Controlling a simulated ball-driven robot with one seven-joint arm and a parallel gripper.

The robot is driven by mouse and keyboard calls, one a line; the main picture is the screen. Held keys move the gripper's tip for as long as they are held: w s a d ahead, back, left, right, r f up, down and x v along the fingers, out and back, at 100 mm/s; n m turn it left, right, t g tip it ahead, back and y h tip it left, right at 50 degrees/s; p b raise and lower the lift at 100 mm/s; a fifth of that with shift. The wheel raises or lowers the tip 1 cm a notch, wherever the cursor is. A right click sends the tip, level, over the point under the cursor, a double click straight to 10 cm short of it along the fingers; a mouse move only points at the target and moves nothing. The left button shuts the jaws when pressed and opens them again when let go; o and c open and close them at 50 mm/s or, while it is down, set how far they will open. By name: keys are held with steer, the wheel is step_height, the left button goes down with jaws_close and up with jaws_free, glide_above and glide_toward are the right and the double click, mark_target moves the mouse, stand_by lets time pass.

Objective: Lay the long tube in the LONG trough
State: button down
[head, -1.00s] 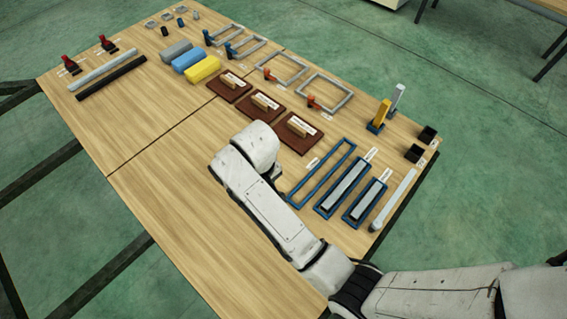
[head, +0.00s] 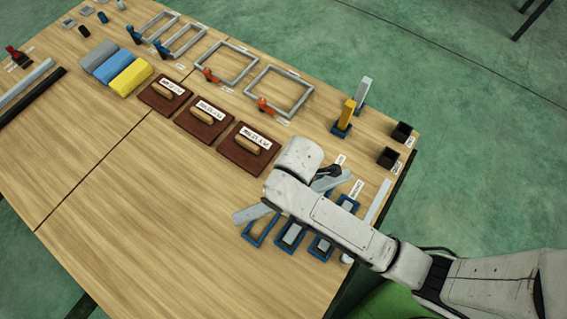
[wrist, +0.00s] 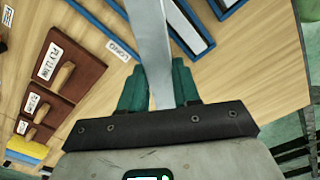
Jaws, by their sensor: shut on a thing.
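My gripper (wrist: 160,82) has teal fingers shut on a long grey tube (wrist: 150,40), which runs out of the top of the wrist view. In the head view the tube's left end (head: 250,213) sticks out past my arm, which hides its middle. The tube is above the table, at an angle across the troughs. The LONG trough is a narrow blue frame (head: 258,232); my arm and the tube cover part of it. In the wrist view it lies left of the tube (wrist: 95,22), near a LONG label (wrist: 122,50).
Two blue troughs with grey inside (head: 291,236) (head: 320,247) lie right of the LONG trough. A pale bar (head: 378,200) lies near the table edge. The front left tabletop is clear.

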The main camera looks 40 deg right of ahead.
steer(key=s+a+f+n+b, duration=0.1)
steer(key=s+f+n+b, duration=0.15)
steer(key=s+n, duration=0.4)
steer(key=w+f+b, duration=0.1)
steer(key=w+f, duration=0.2)
steer(key=w, duration=0.1)
steer(key=w+d+f+b, duration=0.1)
steer(key=w+f, duration=0.2)
steer(key=w, duration=0.1)
steer(key=w+d+f+b, duration=0.1)
steer(key=w+f, duration=0.2)
steer(key=w, duration=0.1)
steer(key=shift+w+f, duration=0.35)
steer(key=shift+w+d+f+b, duration=0.1)
steer(key=shift+w+f+b, duration=0.2)
steer(key=shift+f+b, duration=0.45)
steer(key=shift+f, duration=1.1)
steer(key=shift+f, duration=0.1)
steer(key=c, duration=0.8)
jaws_free()
